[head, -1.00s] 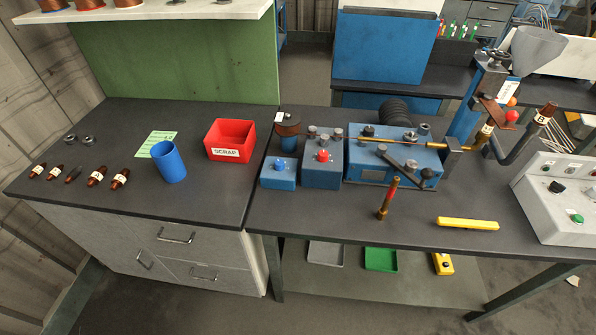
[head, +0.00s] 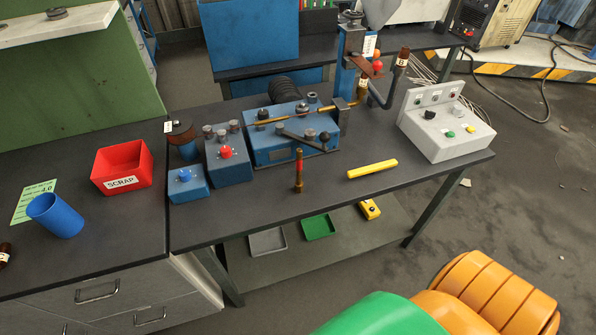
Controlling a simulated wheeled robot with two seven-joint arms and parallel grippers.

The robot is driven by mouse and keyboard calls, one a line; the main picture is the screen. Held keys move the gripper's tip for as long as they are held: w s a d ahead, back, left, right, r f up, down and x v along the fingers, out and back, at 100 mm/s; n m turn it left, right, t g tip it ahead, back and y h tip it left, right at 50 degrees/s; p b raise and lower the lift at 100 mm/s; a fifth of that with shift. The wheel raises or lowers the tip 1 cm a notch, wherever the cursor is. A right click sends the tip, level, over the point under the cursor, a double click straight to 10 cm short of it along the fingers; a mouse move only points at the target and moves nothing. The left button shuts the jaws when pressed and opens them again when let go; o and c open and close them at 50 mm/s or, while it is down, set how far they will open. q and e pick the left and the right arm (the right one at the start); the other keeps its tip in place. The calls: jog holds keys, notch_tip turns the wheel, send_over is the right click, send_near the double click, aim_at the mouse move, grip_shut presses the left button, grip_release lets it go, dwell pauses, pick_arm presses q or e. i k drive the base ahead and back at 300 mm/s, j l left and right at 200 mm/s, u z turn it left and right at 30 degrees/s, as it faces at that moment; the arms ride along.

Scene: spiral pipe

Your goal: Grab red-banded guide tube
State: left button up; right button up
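A slim upright tube with a red band on a brass-coloured body (head: 298,170) stands on the dark bench (head: 240,215), near its front edge. It is in front of the blue winding machine (head: 265,146) and left of a yellow bar (head: 372,168). Nothing touches the tube above the bench. Neither of my grippers shows in the head view. A green and orange part of my own body fills the bottom right.
A blue box with a red knob (head: 229,170) and a smaller blue box (head: 187,187) stand left of the tube. A grey control box (head: 445,140) is at the right end. Bare bench surrounds the tube at the front.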

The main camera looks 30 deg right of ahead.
aim_at(299, 184)
jog(key=l+z, duration=0.3)
jog(key=z, duration=0.2)
jog(key=i+l+z, duration=0.1)
jog(key=l+z, duration=0.2)
jog(key=z, duration=0.2)
